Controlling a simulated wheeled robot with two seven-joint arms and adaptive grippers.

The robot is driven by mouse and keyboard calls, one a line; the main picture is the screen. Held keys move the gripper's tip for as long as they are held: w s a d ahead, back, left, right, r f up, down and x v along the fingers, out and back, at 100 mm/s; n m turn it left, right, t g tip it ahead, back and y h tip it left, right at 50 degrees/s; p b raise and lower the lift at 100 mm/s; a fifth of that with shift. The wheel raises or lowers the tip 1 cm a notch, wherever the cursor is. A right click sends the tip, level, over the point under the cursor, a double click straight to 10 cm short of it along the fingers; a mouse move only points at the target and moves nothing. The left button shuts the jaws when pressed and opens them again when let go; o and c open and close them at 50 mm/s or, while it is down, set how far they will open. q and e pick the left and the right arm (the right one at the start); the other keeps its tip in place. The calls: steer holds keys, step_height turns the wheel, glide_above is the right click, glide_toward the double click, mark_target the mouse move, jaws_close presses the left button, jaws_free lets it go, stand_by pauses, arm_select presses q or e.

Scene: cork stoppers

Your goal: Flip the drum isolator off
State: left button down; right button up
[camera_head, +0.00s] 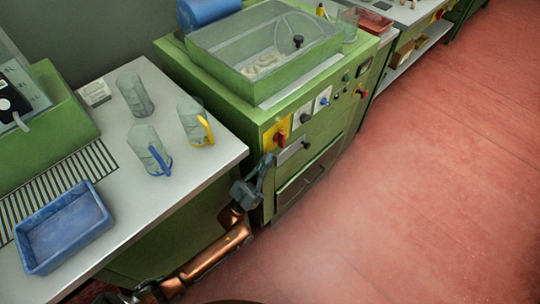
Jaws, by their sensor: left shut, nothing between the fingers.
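A red-handled rotary switch on a yellow plate (278,133), which looks like the drum isolator, sits on the left of the green machine's front panel (262,122). Its red handle looks roughly upright; any marking is too small to read. My left gripper (267,162) is shut and empty, just below and left of the switch. Its fingers point up in front of the machine's left front corner. A gap shows between the fingers and the yellow plate; contact is not seen. My right gripper is not in view.
A black-knobbed plate (294,150) lies just below the switch. Further right are a black knob (306,112), a blue knob (323,101) and a red knob (362,93). A bench at left holds jugs (150,152) and a blue tray (62,228). The red floor (430,190) is clear.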

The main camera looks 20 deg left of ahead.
arm_select(q)
steer(key=v, duration=1)
steer(key=shift+f+p, duration=0.25)
steer(key=shift+p, duration=0.1)
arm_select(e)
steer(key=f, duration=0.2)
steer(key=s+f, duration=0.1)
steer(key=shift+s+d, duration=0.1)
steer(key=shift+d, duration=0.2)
arm_select(q)
steer(key=shift+s, duration=0.15)
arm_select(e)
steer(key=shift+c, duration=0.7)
